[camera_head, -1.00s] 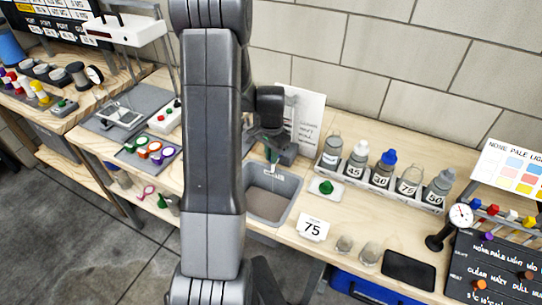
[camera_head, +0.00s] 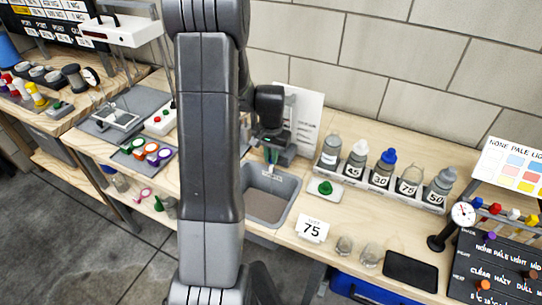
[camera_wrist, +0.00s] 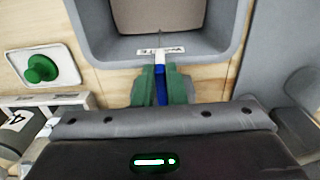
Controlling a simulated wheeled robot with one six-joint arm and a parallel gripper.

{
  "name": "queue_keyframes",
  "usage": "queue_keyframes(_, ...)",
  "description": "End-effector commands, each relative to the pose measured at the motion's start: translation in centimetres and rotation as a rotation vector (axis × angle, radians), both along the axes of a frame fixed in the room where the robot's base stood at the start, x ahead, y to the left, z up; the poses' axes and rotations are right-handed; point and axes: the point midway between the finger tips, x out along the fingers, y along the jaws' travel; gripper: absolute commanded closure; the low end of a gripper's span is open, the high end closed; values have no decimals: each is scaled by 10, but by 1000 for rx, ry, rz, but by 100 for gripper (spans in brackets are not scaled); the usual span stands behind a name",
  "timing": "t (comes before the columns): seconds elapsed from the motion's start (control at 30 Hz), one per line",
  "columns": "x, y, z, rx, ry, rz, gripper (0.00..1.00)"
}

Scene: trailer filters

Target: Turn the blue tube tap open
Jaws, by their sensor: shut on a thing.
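My gripper (camera_wrist: 160,84) has green fingers and is shut on the blue tube tap (camera_wrist: 162,90), a narrow blue piece between the fingertips with a white part at its far end. The fingers hide most of the tap, so I cannot tell whether it is open or closed. In the head view my gripper (camera_head: 271,158) is at the back edge of the grey basin (camera_head: 290,212), partly beside my arm. In the wrist view the basin (camera_wrist: 236,40) lies just beyond the fingertips, with a small white label on its near wall.
A green knob (camera_head: 325,187) on a white plate stands right of the basin. A rack of numbered bottles (camera_head: 380,178) is behind it. A card marked 75 (camera_head: 312,228) and two small glasses stand in front. A white sheet (camera_head: 305,115) stands close behind my gripper.

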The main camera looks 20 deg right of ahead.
Motion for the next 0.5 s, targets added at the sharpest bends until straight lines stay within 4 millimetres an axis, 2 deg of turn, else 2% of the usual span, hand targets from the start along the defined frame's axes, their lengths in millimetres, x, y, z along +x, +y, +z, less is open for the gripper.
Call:
queue_keyframes(0.07, 0, 0, 1, -2, -1, 2, 100)
queue_keyframes(0.1, 0, 0, 1, -2, -1, 2, 87)
queue_keyframes(0.2, 0, 0, 1, -2, -1, 1, 68)
queue_keyframes(0.5, 0, 0, 1, -1, -1, 0, 67)
